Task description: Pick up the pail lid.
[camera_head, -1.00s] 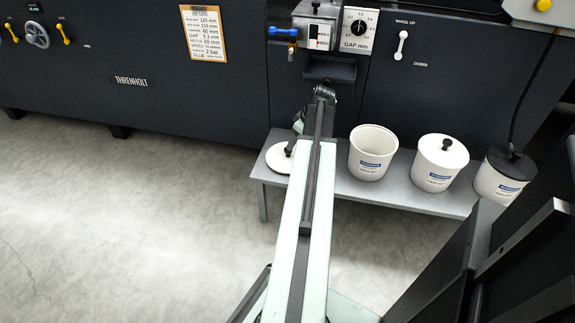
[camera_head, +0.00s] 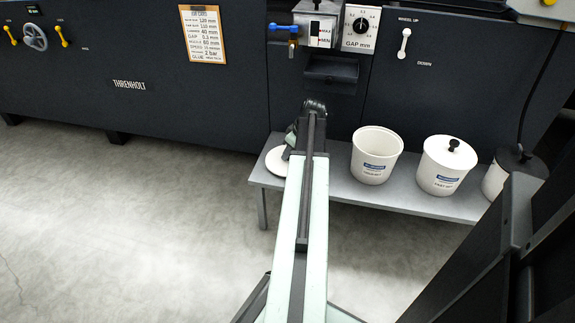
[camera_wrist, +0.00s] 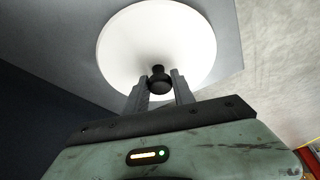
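The pail lid is a white round disc with a black knob. It lies at the left end of the low grey bench in the head view (camera_head: 275,162), partly hidden by my arm. In the wrist view the pail lid (camera_wrist: 155,35) fills the top middle, its black knob pointing toward the camera. My gripper (camera_wrist: 161,80) is at the knob, with one finger on each side of it. The fingers look open, with little room beside the knob. In the head view my gripper (camera_head: 289,148) is over the lid and hides the knob.
The grey bench (camera_head: 338,187) also holds an open white pail (camera_head: 372,167), a white-lidded pail (camera_head: 438,180) and a black-lidded pail (camera_head: 496,182) to the right. The dark machine (camera_head: 190,100) stands behind the bench. The floor at left is clear.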

